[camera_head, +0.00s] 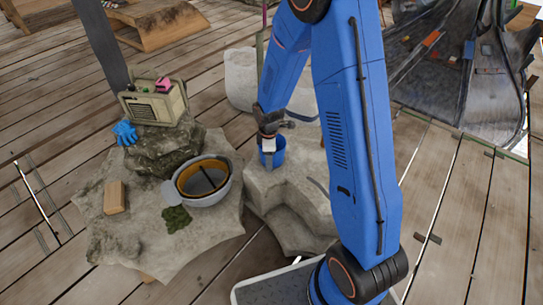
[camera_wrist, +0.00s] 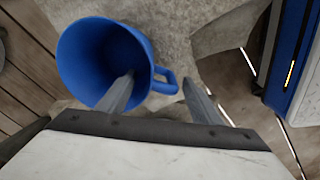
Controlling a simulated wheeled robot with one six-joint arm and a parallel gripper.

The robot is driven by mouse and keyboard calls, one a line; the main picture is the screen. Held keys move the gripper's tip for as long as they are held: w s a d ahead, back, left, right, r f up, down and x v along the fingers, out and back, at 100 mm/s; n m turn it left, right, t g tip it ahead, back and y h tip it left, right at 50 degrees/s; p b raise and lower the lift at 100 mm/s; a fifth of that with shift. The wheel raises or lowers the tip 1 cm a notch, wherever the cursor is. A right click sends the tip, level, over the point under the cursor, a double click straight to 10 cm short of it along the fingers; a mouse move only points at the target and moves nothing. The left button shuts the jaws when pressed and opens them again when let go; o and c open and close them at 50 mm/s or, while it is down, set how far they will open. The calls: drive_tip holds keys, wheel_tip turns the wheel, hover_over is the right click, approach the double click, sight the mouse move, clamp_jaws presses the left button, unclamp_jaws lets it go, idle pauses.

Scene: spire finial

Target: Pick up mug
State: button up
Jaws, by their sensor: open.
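The blue mug (camera_wrist: 75,62) stands upright on a pale rock; its open mouth and its handle on the right side show in the wrist view. It also shows in the head view (camera_head: 279,156), partly hidden by my gripper. My gripper (camera_wrist: 160,90) is open, with one finger over the mug's mouth and the other to the right of the handle. The near rim and handle lie between the fingers. I cannot tell whether either finger touches the mug. In the head view my gripper (camera_head: 268,148) is right above the mug.
A second rock on the left holds a pot (camera_head: 224,190), a wooden block (camera_head: 115,198), green moss (camera_head: 176,219), a blue glove (camera_head: 125,132) and a radio-like box (camera_head: 153,106). A white rounded container (camera_head: 240,78) stands behind the mug. Plank floor (camera_head: 50,80) surrounds the rocks.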

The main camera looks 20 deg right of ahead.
drive_tip(key=shift+f, duration=1.95)
drive_tip(key=c, duration=1.3)
drive_tip(key=shift+c, duration=0.2)
drive_tip(key=shift+r, duration=0.15)
drive_tip(key=shift+r, duration=4.75)
